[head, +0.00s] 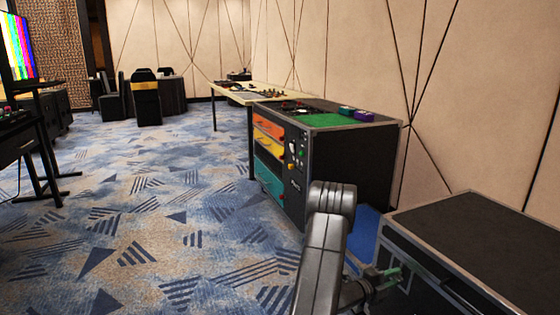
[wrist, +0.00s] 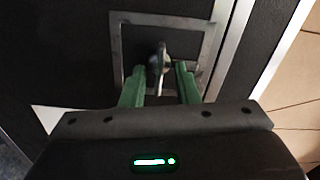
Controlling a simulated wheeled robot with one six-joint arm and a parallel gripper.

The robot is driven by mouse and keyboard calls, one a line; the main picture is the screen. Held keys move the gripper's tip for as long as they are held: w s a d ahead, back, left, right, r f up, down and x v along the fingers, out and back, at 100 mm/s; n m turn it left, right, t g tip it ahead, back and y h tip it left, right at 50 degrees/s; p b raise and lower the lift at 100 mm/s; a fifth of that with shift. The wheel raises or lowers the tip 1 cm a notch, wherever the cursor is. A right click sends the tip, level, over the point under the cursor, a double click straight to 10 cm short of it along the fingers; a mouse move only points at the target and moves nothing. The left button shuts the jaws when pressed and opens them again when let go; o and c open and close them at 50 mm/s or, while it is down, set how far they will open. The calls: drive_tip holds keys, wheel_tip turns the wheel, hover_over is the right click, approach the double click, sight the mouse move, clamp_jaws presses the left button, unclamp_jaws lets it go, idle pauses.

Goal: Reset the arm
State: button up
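My arm reaches forward in the lower middle of the head view and bends right. My gripper (head: 390,278) is at the side of the black flight case (head: 485,230). In the wrist view, the two green fingers of my gripper (wrist: 159,68) stand apart. A dark metal latch (wrist: 158,60) in a square metal recess shows between them, with a gap on each side. I cannot tell how deep the fingertips reach around the latch. Nothing is seen held.
A black cabinet (head: 370,160) with orange, yellow and teal drawers stands ahead, its top holding a green mat (head: 325,120). A long table (head: 235,92) is behind it. A panelled wall (head: 370,50) runs along the right. Patterned carpet (head: 150,210) is open on the left.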

drive_tip(key=n, duration=0.5)
drive_tip(key=shift+r+n, duration=0.15)
drive_tip(key=shift+n, duration=0.15)
idle(0.4)
